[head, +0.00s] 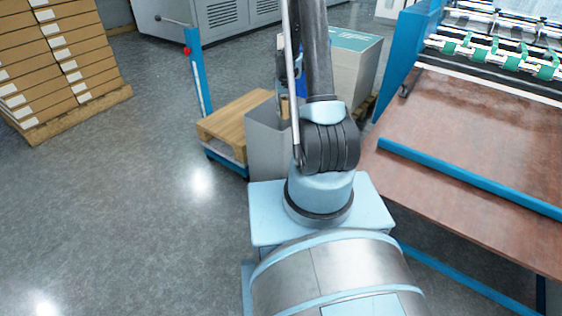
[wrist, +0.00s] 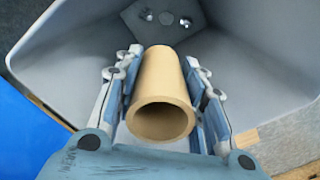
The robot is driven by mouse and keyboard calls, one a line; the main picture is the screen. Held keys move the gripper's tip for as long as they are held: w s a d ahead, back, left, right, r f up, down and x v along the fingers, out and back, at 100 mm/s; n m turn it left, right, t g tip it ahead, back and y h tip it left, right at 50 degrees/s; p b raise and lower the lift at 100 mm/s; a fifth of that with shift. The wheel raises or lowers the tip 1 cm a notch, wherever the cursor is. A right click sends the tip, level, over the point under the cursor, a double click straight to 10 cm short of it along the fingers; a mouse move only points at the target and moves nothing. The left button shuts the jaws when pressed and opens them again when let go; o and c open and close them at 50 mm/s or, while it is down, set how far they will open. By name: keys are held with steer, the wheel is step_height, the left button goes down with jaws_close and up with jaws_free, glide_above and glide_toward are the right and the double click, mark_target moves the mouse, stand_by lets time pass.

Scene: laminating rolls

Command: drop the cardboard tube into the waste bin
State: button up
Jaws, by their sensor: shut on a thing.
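In the wrist view my gripper (wrist: 162,105) is shut on the cardboard tube (wrist: 160,118), a hollow tan roll with its open end facing the camera. The fingers press on it from both sides. The tube is over the mouth of the grey waste bin (wrist: 262,75), and the bin's inner walls and floor show around it. How far the tube reaches below the rim I cannot tell. In the head view the waste bin (head: 268,143) stands ahead of my base, partly hidden by my arm. The gripper and tube are mostly hidden there.
A wooden-topped blue trolley (head: 240,118) stands left of the bin. A paper stack (head: 358,70) is behind my arm. A machine with a brown table (head: 470,130) and blue rail fills the right. Stacked cartons (head: 55,60) sit on a pallet at far left. The floor at left is clear.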

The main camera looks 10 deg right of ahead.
steer(key=o, duration=1)
steer(key=shift+r, duration=0.1)
step_height(320, 180, up, 12)
stand_by(0.5)
